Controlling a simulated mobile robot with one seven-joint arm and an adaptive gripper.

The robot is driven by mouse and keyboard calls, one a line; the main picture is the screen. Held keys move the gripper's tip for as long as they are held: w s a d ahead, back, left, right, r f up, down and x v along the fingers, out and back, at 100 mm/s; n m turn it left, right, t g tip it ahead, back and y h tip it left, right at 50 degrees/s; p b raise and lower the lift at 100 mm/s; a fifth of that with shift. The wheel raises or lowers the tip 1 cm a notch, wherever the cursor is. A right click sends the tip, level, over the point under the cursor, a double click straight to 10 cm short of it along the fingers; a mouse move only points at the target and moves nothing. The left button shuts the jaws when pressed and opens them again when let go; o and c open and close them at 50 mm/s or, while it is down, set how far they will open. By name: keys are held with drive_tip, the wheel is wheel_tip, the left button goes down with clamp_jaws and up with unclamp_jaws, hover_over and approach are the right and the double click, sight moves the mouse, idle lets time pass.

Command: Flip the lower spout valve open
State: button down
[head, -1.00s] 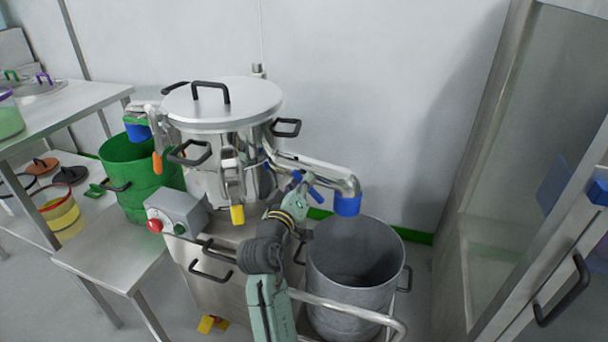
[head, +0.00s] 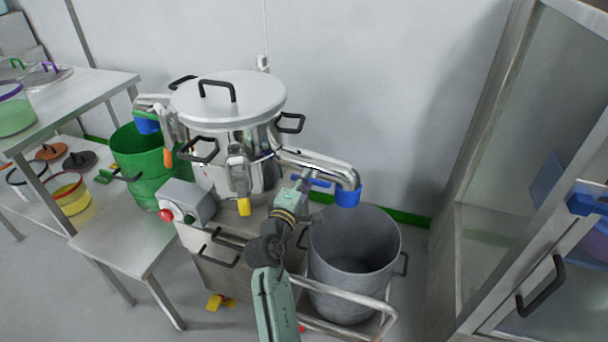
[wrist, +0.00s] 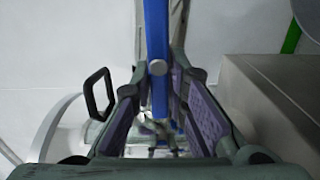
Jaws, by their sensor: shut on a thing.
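The machine's lower spout (head: 315,163) is a shiny pipe running right from the steel drum, with a blue end (head: 347,195) over a grey bin. Its blue valve lever (head: 321,182) lies just below the pipe, roughly along it in the head view. My gripper (head: 304,179) is at the lever, shut on it. In the wrist view the blue lever (wrist: 156,35) runs upright between the two purple-padded fingers, with a round grey pin on it. The fingers partly hide the lever in the head view.
The grey bin (head: 353,250) stands right of my arm on a trolley with a rail. The lidded drum (head: 228,100) and a control box (head: 187,203) are to the left. A green bucket (head: 142,170) stands farther left. A glass-doored cabinet (head: 520,200) is at right.

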drive_tip(key=shift+r+n, duration=0.2)
drive_tip(key=shift+n, duration=0.1)
drive_tip(key=c, duration=1.8)
unclamp_jaws()
drive_tip(key=shift+o, duration=1.3)
drive_tip(key=shift+f, duration=0.1)
drive_tip(key=v, duration=1.2)
